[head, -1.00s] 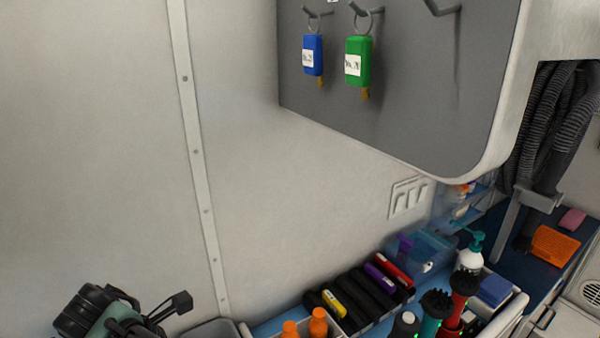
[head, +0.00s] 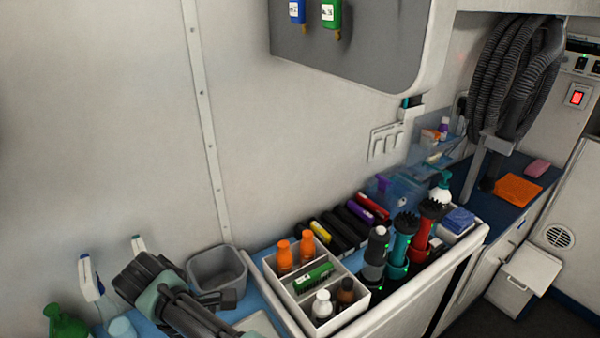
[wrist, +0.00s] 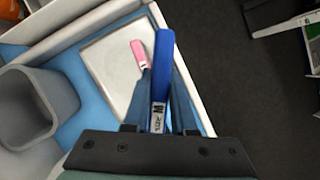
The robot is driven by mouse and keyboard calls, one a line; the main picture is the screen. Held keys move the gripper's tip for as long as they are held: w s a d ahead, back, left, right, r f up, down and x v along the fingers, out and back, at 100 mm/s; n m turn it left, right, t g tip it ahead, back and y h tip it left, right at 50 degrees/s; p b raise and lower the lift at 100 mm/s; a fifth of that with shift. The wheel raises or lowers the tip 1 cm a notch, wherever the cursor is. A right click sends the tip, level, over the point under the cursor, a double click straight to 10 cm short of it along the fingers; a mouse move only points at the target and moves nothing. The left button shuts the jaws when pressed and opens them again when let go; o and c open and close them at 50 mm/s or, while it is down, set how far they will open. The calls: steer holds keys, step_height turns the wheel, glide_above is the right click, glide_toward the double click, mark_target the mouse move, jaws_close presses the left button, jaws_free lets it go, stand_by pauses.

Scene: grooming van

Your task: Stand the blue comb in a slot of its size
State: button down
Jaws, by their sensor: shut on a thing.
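My gripper (wrist: 160,95) is shut on the blue comb (wrist: 164,55), one finger on each side of it. The comb points away from the wrist, and its white label reads size M. The comb cannot be made out in the head view, where my arm reaches down at the lower left. A dark rack (head: 345,238) with slots stands against the wall in the head view. Yellow (head: 320,230), purple (head: 359,214) and red (head: 373,207) pieces show in it. Its slot sizes cannot be read.
A pale tray (wrist: 110,68) with a pink labelled piece (wrist: 138,52) lies beyond the comb. A grey bin (head: 217,270) stands to its left. A white caddy (head: 345,318) with bottles and several upright clippers (head: 400,245) stand in front of the rack. A wall cabinet (head: 390,50) hangs above.

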steer(key=s+d+f+m+g+y, duration=0.2)
steer(key=d+m, duration=0.4)
steer(key=m, duration=0.3)
steer(key=s+d+f+m+g+y, duration=0.2)
steer(key=s+d+f+m, duration=0.2)
steer(key=m, duration=0.5)
steer(key=s+d, duration=0.2)
steer(key=s, duration=0.1)
steer(key=shift+d+f+m+g+y, duration=0.25)
steer(key=shift+f+m+g+y, duration=0.05)
steer(key=shift+f+g, duration=0.1)
